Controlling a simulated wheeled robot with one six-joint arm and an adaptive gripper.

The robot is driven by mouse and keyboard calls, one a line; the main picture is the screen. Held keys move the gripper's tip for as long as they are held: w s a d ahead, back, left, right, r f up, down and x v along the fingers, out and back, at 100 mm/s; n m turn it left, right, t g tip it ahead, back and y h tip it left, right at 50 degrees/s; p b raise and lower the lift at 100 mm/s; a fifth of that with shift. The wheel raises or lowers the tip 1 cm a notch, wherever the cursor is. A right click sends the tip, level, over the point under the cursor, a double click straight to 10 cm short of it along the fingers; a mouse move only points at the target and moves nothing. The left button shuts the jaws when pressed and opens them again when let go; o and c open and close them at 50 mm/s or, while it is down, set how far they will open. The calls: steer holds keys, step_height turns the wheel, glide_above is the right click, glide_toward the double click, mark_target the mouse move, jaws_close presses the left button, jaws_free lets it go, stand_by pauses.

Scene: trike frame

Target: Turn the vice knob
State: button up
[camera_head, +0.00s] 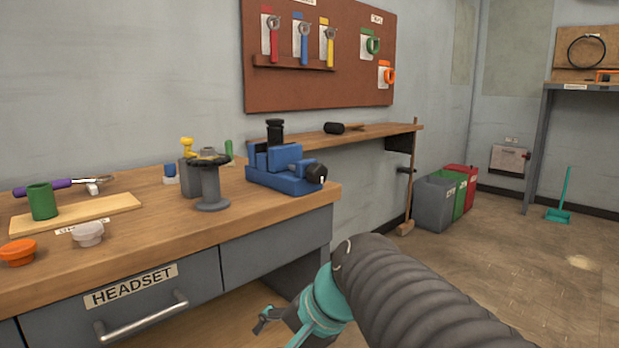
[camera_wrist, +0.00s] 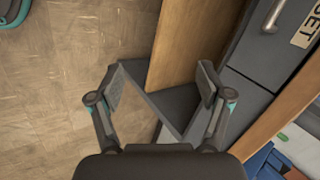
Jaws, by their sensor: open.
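The blue vice (camera_head: 284,168) sits on the workbench near its right end. Its black knob (camera_head: 316,173) with a white mark faces right, towards the bench's end. In the wrist view, a blue part of what looks like the vice (camera_wrist: 262,162) shows at the lower right corner. My gripper (camera_head: 262,322) hangs below the bench top in the head view, in front of and lower than the vice.
The wooden workbench (camera_head: 130,250) has a grey drawer labelled HEADSET (camera_head: 140,300) under it. A grey spool-shaped stand (camera_head: 210,185) is left of the vice. A mallet (camera_head: 342,128) lies on the shelf behind. Bins (camera_head: 440,195) stand right; the floor (camera_head: 500,250) there is clear.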

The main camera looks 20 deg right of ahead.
steer(key=w+d+r+m+t+y, duration=0.2)
steer(key=w+d+r+m, duration=0.25)
steer(key=w+m, duration=0.25)
steer(key=m+t+b, duration=0.2)
steer(key=m+t, duration=0.7)
steer(key=m, duration=0.5)
glide_toward(322, 173)
steer(key=x, duration=1)
steer(key=c, duration=1.1)
